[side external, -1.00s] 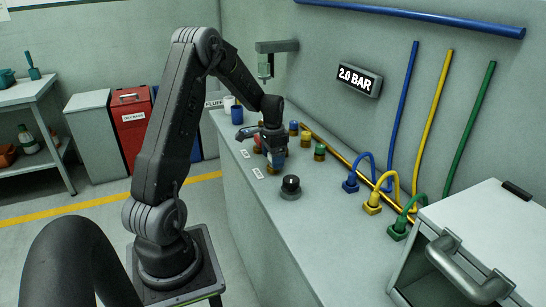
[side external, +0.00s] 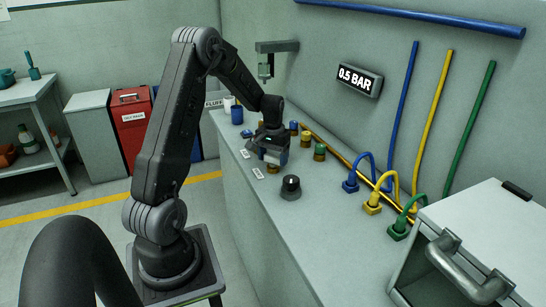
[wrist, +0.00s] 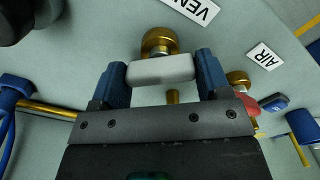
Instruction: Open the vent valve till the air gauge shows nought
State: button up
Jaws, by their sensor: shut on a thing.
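The air gauge (side external: 359,79) on the back wall reads 0.5 BAR. In the wrist view, the vent valve (wrist: 160,42) has a brass body and a pale bar handle (wrist: 150,71). A partly cut-off label starting "VEN" (wrist: 192,8) lies beside it. My gripper (side external: 272,155) is over the bench; in the wrist view its blue fingers (wrist: 161,72) are shut on the two ends of the handle. My gripper hides most of the valve in the side view.
A label reading AIR (wrist: 264,56) lies near a brass valve with a red handle (wrist: 246,104), close to my right finger. A black knob (side external: 291,187) stands on the bench (side external: 300,235). Blue, yellow and green hose fittings (side external: 372,207) stand farther right.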

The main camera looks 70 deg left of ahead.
aim_at(273, 156)
jog(key=n, duration=0.5)
jog(key=shift+n, duration=2.5)
jog(key=o, duration=0.9)
notch_tip(273, 156, up, 14)
jog(key=shift+f, duration=0.1)
